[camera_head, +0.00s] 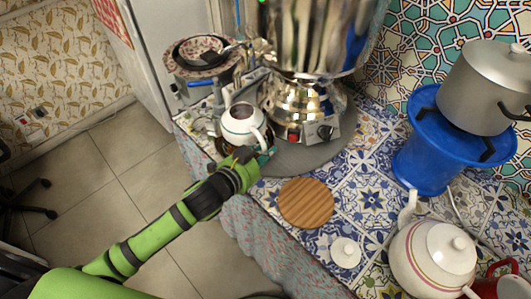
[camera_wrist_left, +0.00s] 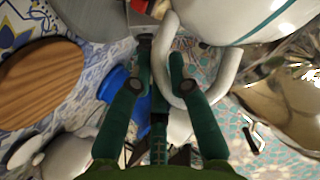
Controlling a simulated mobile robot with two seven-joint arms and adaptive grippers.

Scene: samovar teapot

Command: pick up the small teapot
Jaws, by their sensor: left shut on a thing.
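The small teapot (camera_head: 240,122) is white with a teal line and stands at the back left of the counter, beside the samovar (camera_head: 295,100). Its top looks open, with a dark inside. My left gripper (camera_head: 264,156) is at its handle, on the near side. In the left wrist view the teapot's body (camera_wrist_left: 225,18) fills the upper right, and its white handle (camera_wrist_left: 197,92) loops between and around the fingers of my left gripper (camera_wrist_left: 161,55). The gripper is shut on the handle. My right gripper is not in view.
A round wooden board (camera_head: 306,203) and a white lid (camera_head: 345,252) lie on the tiled counter. Dishes (camera_head: 203,55) crowd the back left.

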